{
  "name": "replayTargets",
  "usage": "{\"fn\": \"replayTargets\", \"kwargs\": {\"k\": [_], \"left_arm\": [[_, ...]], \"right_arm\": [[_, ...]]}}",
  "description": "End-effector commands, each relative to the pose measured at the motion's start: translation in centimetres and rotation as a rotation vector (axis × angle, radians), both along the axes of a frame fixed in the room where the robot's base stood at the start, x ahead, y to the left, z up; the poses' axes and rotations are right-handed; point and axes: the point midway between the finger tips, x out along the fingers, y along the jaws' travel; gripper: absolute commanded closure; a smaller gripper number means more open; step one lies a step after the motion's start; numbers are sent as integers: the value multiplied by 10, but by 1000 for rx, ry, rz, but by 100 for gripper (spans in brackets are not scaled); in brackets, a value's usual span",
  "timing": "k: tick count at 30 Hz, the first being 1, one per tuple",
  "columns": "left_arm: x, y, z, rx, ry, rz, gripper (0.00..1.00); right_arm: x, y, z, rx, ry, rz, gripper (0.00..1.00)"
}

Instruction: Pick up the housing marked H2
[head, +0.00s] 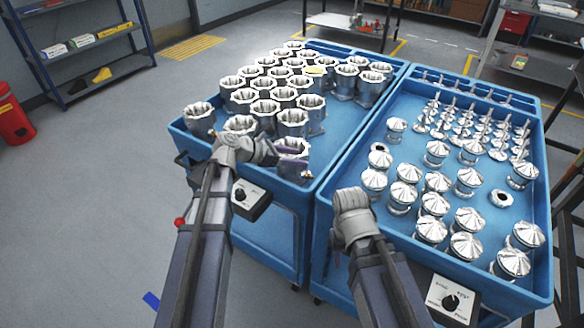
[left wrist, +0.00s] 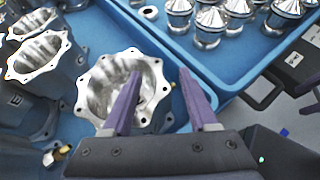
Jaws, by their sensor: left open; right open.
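Several silver housings with scalloped, bolt-holed rims stand on the left blue cart (head: 345,140). One housing (head: 292,147) stands by the cart's front right edge, at my left gripper (head: 300,174). In the left wrist view this housing (left wrist: 98,88) is below the open purple fingers of my left gripper (left wrist: 160,74). One finger overlaps its bore and the other is outside its right rim; I cannot tell their depth or whether they touch. No H2 mark is readable. My right gripper (head: 337,258) is mostly hidden behind its wrist, low in front of the right cart.
The right blue cart (head: 400,103) holds several cone-topped silver parts (head: 434,204) and small stemmed parts (head: 470,120). Other housings (left wrist: 40,52) stand close to the left of the gripped area. A shelf rack (head: 90,50) and red bin (head: 14,120) stand at left, with open floor between.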

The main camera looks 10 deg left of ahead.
Motion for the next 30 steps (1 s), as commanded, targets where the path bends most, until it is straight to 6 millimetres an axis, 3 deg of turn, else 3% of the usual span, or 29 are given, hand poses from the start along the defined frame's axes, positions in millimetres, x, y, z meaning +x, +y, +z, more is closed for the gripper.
{"fn": "replayTargets", "kwargs": {"k": [2,16,30], "left_arm": [[0,0,0,0,0,0,47],[0,0,0,0,0,0,100],[0,0,0,0,0,-1,100]], "right_arm": [[0,0,0,0,0,0,50],[0,0,0,0,0,0,50],[0,0,0,0,0,0,50]]}}
